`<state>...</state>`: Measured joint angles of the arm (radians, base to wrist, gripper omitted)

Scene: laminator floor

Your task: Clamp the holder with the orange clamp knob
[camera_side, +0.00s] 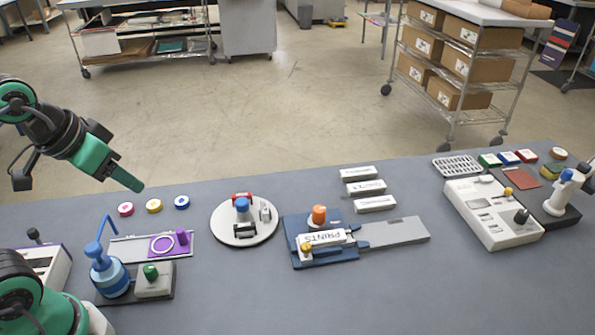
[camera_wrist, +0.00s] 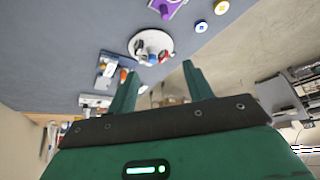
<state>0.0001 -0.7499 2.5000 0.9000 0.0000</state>
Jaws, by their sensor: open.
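The orange clamp knob (camera_side: 319,215) stands upright on the blue holder base (camera_side: 294,237) in the middle of the table in the side view. A white block marked PRINTS (camera_side: 325,238) lies across the holder, and a grey plate (camera_side: 398,233) reaches out to its right. My gripper (camera_side: 135,185) is at the left, above the table and far from the knob. In the wrist view my gripper (camera_wrist: 156,82) has its two green fingers apart with nothing between them. The holder shows small there (camera_wrist: 106,72), with a spot of orange on it.
A round white turntable (camera_side: 240,233) with a blue knob stands left of the holder. Three labelled blocks (camera_side: 365,188) lie behind it. A white control box (camera_side: 490,212) is at the right. A blue pump bottle (camera_side: 107,275) and purple piece (camera_side: 163,244) are at the left.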

